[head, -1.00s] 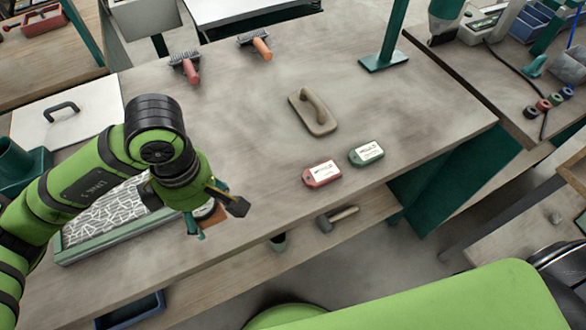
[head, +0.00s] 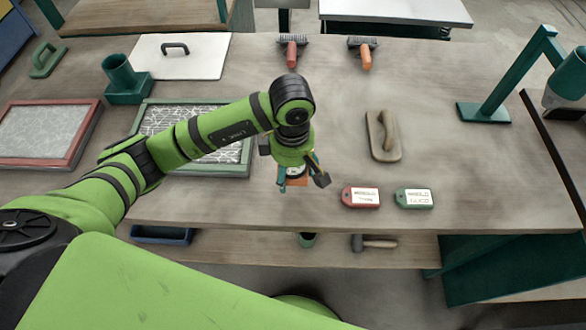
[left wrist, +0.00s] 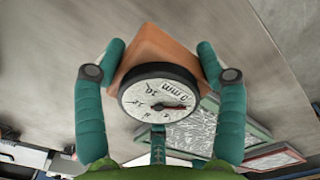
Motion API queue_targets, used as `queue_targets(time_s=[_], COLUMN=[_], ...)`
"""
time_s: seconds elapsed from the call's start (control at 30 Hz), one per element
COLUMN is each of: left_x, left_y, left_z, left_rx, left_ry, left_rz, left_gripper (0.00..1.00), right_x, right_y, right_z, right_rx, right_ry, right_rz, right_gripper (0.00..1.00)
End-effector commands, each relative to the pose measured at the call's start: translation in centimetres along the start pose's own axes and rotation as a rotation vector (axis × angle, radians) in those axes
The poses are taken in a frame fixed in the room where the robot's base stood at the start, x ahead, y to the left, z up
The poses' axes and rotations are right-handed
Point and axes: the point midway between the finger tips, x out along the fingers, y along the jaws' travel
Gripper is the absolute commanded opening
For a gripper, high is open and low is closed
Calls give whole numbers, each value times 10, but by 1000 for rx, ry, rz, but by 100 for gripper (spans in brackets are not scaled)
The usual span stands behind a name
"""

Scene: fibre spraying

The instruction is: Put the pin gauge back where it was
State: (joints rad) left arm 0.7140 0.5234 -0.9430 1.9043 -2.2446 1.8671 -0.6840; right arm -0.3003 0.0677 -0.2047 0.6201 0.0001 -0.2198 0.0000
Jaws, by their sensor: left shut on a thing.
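The pin gauge (left wrist: 160,95) has a round white dial with a black rim on an orange-brown block. In the left wrist view it sits between the two teal fingers of my left gripper (left wrist: 162,52), which is shut on it. In the head view my left gripper (head: 300,178) hangs over the front of the workbench, right of the green-framed panel (head: 247,172) and left of the red tag (head: 360,197). Only part of the gauge's orange block (head: 295,183) shows there. Whether the gauge touches the bench is unclear. My right gripper is out of view.
A green tag (head: 414,198) lies beside the red one. A float (head: 383,137) and two brushes, red-handled (head: 292,54) and orange-handled (head: 365,59), lie farther back. A teal holder (head: 127,87), white board (head: 190,62) and red-framed panel (head: 88,128) are left. A teal stand (head: 484,113) is right.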

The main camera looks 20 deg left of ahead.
Motion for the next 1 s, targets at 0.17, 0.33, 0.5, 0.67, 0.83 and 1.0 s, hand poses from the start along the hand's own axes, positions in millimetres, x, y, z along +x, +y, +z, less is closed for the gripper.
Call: queue_targets(time_s=[0.17, 0.33, 0.5, 0.67, 0.83, 1.0], left_x=[9, 24, 47, 52, 53, 55], left_y=[16, 16, 16, 17, 17, 17], left_z=[-7, -8, -8, -8, -8, -8], left_rx=[1, 1, 0, 3, 2, 2], left_ry=[-2, -2, -2, -2, -2, -1], left_rz=[0, -5, -1, 3, 3, 2], left_gripper=[22, 22, 22, 22, 22, 95], right_x=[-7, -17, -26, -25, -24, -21], right_y=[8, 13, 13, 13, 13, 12], right_z=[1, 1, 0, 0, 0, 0], right_rx=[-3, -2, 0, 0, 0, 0], right_ry=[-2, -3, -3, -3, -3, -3], right_rz=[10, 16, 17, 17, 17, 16], right_gripper=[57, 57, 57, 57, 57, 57])
